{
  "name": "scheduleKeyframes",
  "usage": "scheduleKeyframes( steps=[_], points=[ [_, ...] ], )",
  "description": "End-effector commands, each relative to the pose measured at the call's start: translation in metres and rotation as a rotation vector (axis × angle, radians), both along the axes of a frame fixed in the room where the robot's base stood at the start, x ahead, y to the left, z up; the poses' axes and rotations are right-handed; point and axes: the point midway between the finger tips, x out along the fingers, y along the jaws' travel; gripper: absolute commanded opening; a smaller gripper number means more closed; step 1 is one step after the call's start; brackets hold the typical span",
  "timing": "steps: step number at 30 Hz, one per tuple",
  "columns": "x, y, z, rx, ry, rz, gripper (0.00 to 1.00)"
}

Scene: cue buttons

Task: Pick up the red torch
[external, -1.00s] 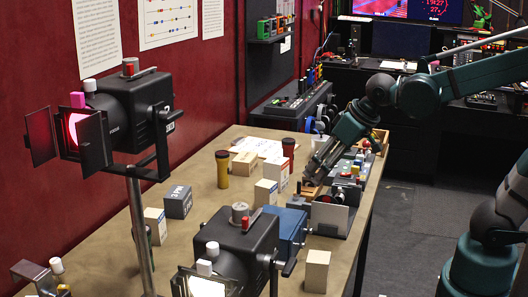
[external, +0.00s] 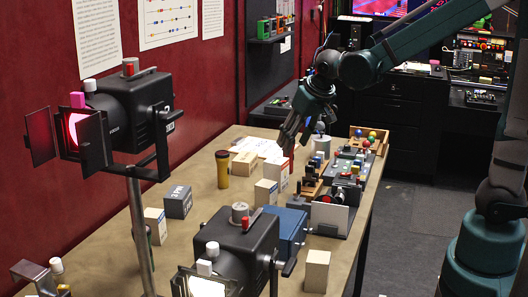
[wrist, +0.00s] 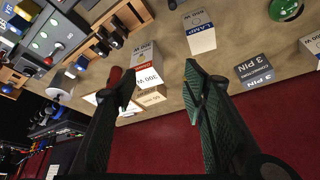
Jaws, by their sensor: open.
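The red torch (wrist: 114,76) shows in the wrist view as a dark red cylinder, partly hidden behind my left finger, beside a white 300 W box (wrist: 147,63). My gripper (external: 291,141) is open and points down over the far part of the table, above the boxes. In the wrist view its fingers (wrist: 158,82) are wide apart with nothing held between them. The torch looks nearer the left finger than the middle of the gap; I cannot tell whether they touch.
A yellow torch (external: 222,170) stands upright to the left. Boxes, including a grey one (external: 178,202) and a white one (external: 266,193), are scattered around. A control panel and trays (external: 345,170) line the right edge. Large stage lamps (external: 235,250) stand in the foreground.

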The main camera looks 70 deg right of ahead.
Motion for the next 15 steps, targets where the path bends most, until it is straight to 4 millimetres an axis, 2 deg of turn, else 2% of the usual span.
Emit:
scheduleKeyframes(
  steps=[5,15],
  points=[
    [0.019,-0.03,-0.001,0.006,0.011,-0.063,0.43],
    [0.048,-0.087,-0.017,0.017,0.032,-0.182,0.43]
  ],
)
